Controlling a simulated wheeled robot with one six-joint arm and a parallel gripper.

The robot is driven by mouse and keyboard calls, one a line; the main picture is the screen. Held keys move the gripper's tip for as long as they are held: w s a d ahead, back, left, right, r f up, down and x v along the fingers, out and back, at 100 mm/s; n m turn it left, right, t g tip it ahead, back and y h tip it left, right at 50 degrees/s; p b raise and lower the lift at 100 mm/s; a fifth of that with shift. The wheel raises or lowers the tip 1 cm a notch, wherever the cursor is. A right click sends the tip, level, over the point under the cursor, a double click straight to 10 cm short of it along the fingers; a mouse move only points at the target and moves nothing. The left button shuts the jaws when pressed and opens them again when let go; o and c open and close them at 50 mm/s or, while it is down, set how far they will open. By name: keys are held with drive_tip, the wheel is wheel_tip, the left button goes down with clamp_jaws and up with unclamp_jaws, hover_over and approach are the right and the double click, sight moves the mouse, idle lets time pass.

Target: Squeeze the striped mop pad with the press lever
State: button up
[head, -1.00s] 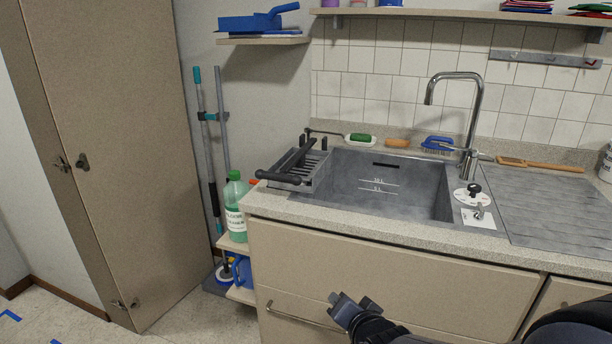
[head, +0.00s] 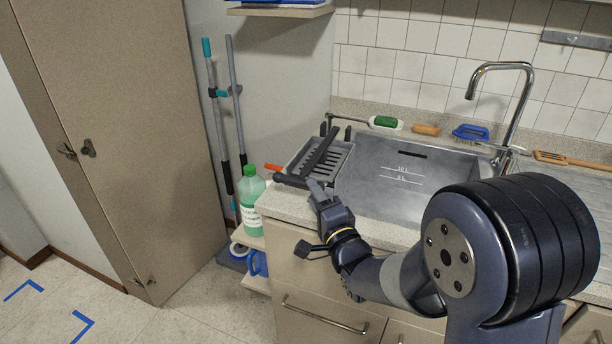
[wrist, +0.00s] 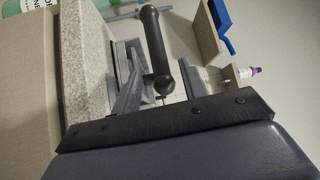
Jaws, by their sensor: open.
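The press stands at the left end of the sink as a grey slotted tray (head: 340,159). Its black press lever (head: 321,148) lies slantwise across the top. In the wrist view the lever's dark round-ended grip (wrist: 153,42) shows between my two fingers; I cannot tell whether it is within their reach. My gripper (head: 318,190) is open and empty, just in front of the press at the counter's front edge; its spread fingers also show in the wrist view (wrist: 163,88). I cannot make out the striped mop pad in any view.
A green bottle (head: 251,203) stands on a low shelf left of the counter. The grey sink basin (head: 408,180) is right of the press, with a tall tap (head: 497,67) behind. Long poles (head: 222,110) lean at the wall. A tall cabinet (head: 130,130) is at the left.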

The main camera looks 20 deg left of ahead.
drive_tip(key=p+x, duration=0.1)
drive_tip(key=x, duration=0.5)
drive_tip(key=shift+c, duration=0.4)
clamp_jaws()
drive_tip(key=shift+r, duration=0.1)
